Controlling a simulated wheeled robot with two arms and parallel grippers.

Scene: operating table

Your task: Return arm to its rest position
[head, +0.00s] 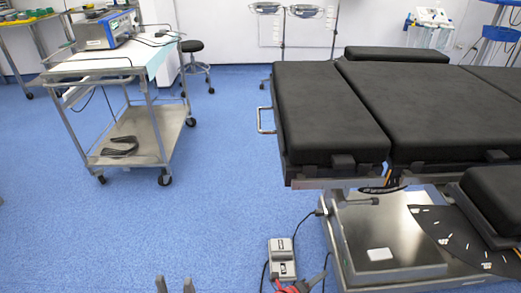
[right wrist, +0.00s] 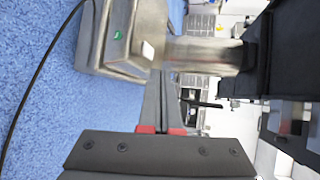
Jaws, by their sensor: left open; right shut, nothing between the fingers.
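My left gripper (head: 174,285) shows at the bottom edge of the head view as two grey fingertips standing apart. It is open and empty, above the blue floor. The rest of the left arm is out of view. My right gripper (head: 318,276) is partly seen at the bottom, right of the left one, with red parts at its finger bases. In the right wrist view its long grey fingers (right wrist: 160,78) are together with nothing between them. They point toward the metal base of the operating table. Most of the right arm is hidden.
The black operating table (head: 325,100) fills the right side, above its metal base (head: 400,235). A grey pedal-like device (head: 282,259) with cables lies near my right gripper. A metal cart (head: 150,146) stands at back left, near a stool (head: 193,47). The blue floor at left is clear.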

